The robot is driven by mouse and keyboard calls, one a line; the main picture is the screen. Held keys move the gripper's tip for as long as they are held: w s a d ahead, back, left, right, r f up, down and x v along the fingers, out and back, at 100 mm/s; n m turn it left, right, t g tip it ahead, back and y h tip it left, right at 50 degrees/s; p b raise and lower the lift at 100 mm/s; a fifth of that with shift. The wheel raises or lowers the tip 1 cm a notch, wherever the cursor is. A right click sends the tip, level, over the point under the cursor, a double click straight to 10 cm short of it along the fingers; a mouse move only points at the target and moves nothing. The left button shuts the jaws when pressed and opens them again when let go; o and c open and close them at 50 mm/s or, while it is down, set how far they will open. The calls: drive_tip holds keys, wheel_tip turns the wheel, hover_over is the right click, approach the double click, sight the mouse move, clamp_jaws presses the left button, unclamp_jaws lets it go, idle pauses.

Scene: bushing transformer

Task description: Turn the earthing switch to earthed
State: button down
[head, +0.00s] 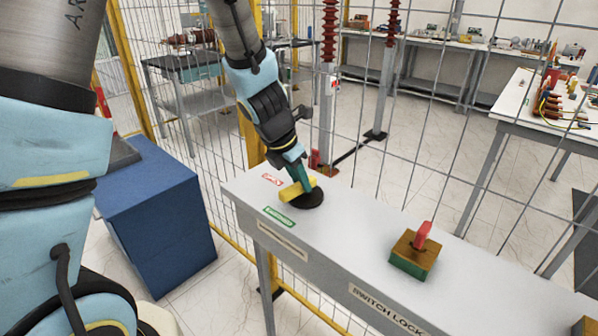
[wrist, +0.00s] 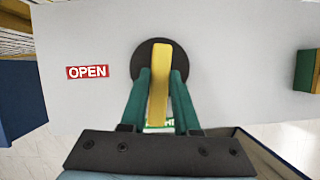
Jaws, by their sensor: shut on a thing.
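The earthing switch is a yellow bar handle (head: 291,192) on a round black disc (head: 312,201), set on the grey bench top. In the wrist view the yellow handle (wrist: 160,78) runs from the black disc (wrist: 152,44) down the picture toward a green label (wrist: 159,124). The label is mostly hidden by the handle and fingers. A red OPEN label (wrist: 88,72) lies left of the disc. My gripper (head: 300,181) reaches down from above, its two green fingers (wrist: 160,75) shut on the handle, one on each side.
A brown and green block with a red handle (head: 422,236) stands on the bench (head: 345,225) to the right, near a SWITCH LOCK plate (head: 385,308). A wire mesh fence (head: 440,130) runs just behind the bench. A blue cabinet (head: 160,220) stands left of it.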

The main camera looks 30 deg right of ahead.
sight(290, 191)
drive_tip(key=shift+s+a+n+t+p, duration=0.1)
drive_tip(key=shift+s+n+t+p, duration=0.15)
drive_tip(key=shift+n, duration=0.35)
drive_tip(key=shift+f, duration=0.1)
drive_tip(key=c, duration=0.6)
unclamp_jaws()
drive_tip(key=shift+w, duration=0.1)
drive_tip(key=shift+c, duration=0.2)
drive_tip(key=shift+r, duration=0.2)
drive_tip(key=p+v, duration=0.5)
drive_tip(key=v, duration=0.5)
drive_tip(key=shift+r, duration=0.3)
